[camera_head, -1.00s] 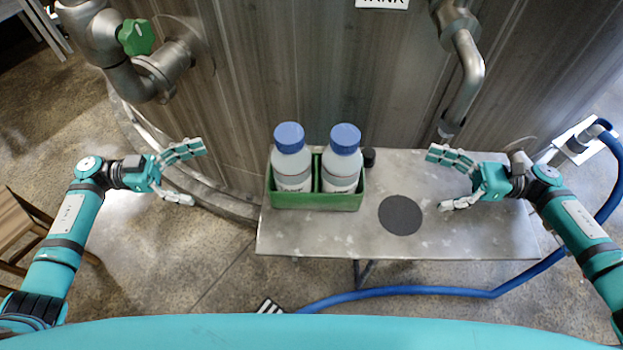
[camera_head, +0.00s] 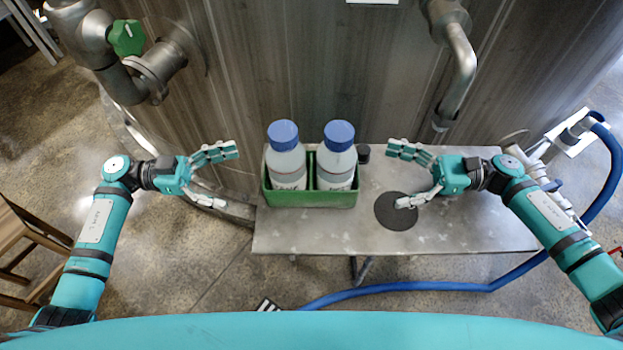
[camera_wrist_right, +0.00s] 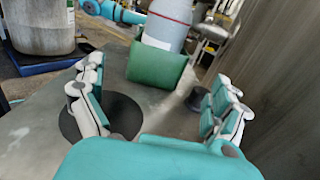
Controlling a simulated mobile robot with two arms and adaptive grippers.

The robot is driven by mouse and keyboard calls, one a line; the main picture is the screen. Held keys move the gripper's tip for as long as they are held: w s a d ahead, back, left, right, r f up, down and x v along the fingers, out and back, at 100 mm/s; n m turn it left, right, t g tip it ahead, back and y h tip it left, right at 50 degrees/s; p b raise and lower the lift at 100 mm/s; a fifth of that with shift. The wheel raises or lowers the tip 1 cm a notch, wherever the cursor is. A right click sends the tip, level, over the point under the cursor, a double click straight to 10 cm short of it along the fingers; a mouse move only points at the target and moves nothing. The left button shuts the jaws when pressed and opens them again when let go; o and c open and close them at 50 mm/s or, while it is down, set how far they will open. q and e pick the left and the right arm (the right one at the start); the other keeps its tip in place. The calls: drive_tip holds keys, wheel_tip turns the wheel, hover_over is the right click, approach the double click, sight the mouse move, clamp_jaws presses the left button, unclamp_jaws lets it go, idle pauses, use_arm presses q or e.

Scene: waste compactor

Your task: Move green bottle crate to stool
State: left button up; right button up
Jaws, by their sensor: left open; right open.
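The green bottle crate (camera_head: 312,199) stands on a grey metal table and holds two white bottles with blue caps, a left one (camera_head: 286,160) and a right one (camera_head: 336,160). My left gripper (camera_head: 229,178) is open and empty, to the left of the crate and apart from it. My right gripper (camera_head: 398,176) is open and empty, to the right of the crate and apart from it. In the right wrist view the crate's end (camera_wrist_right: 157,66) shows ahead, between the open fingers (camera_wrist_right: 160,108). A wooden stool (camera_head: 25,245) stands at the left edge, partly cut off.
The metal table (camera_head: 460,225) has a black round disc (camera_head: 397,213) on it, under my right fingers in the picture. A small black knob-like object (camera_head: 363,153) sits beside the crate. A tank wall (camera_head: 300,70) and pipes (camera_head: 458,75) rise behind. A blue hose (camera_head: 420,287) runs along the floor.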

sight(358, 173)
use_arm(q)
drive_tip(key=d, duration=0.9)
use_arm(e)
drive_tip(key=a, duration=0.9)
use_arm(q)
drive_tip(key=c, duration=1)
use_arm(e)
drive_tip(key=shift+w, duration=0.1)
drive_tip(key=c, duration=1)
use_arm(q)
drive_tip(key=shift+r, duration=0.1)
use_arm(e)
drive_tip(key=shift+r, duration=0.15)
